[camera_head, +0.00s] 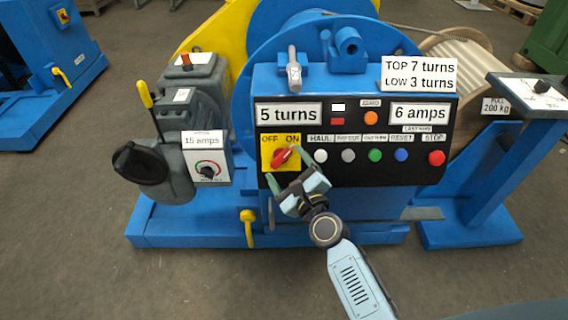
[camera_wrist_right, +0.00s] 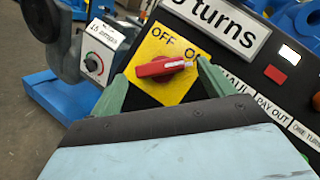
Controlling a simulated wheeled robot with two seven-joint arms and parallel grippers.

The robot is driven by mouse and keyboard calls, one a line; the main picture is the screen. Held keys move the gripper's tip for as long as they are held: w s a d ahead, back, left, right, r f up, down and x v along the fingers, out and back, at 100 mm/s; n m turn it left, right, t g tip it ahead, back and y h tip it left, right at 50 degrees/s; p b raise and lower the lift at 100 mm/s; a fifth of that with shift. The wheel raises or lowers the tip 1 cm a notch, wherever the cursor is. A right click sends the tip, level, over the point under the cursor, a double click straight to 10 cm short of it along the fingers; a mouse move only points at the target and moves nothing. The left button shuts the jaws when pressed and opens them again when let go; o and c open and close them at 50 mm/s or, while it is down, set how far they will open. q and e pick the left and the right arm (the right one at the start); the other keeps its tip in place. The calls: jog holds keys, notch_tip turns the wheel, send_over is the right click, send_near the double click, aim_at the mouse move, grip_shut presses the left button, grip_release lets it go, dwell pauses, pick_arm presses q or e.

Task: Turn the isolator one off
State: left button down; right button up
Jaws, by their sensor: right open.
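The isolator is a red rotary handle (camera_head: 281,157) on a yellow plate (camera_head: 267,163) marked OFF and ON, at the left of the black control panel. In the head view the handle is tilted, its upper end toward ON. In the right wrist view the red handle (camera_wrist_right: 163,67) lies across the yellow plate (camera_wrist_right: 172,92), its white-marked end toward ON. My right gripper (camera_head: 285,165) is open, with its green fingers (camera_wrist_right: 160,80) on either side of the handle. Whether they touch it I cannot tell. My left gripper is not in view.
The panel carries a row of buttons, with a green one (camera_head: 375,155) and a red stop button (camera_head: 436,158) to the right. A grey gearbox with a dial box (camera_head: 208,170) stands to the left. A yellow lever (camera_head: 248,228) is below. Bare floor lies in front.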

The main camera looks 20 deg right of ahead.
jog(key=shift+w+a, duration=0.15)
jog(key=shift+w, duration=0.9)
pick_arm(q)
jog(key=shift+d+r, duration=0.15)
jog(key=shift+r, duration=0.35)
pick_arm(e)
jog(key=c, duration=1)
